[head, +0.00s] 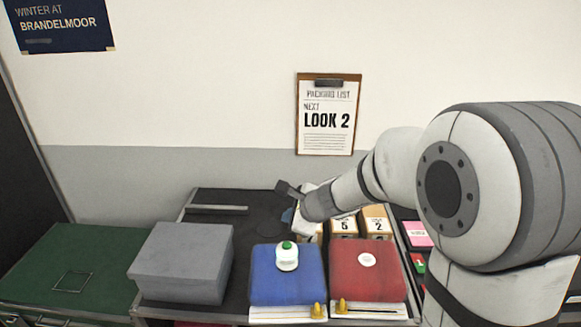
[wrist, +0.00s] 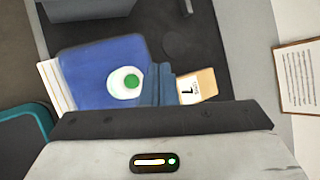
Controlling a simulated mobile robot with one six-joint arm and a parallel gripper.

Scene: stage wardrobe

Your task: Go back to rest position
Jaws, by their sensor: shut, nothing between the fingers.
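My gripper (head: 290,189) is shut and empty in the head view. It is held above the dark table surface, behind the blue block and beside the numbered cards. The blue block (head: 287,283) bears a white round piece with a green top (head: 287,256). It also shows in the wrist view (wrist: 90,80), apart from my gripper. To its right stands a red block (head: 367,285) with a white disc (head: 367,260) on it.
A grey box (head: 182,265) stands left of the blue block, near a green surface (head: 60,250). A clipboard (head: 327,115) reading "LOOK 2" hangs on the wall.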

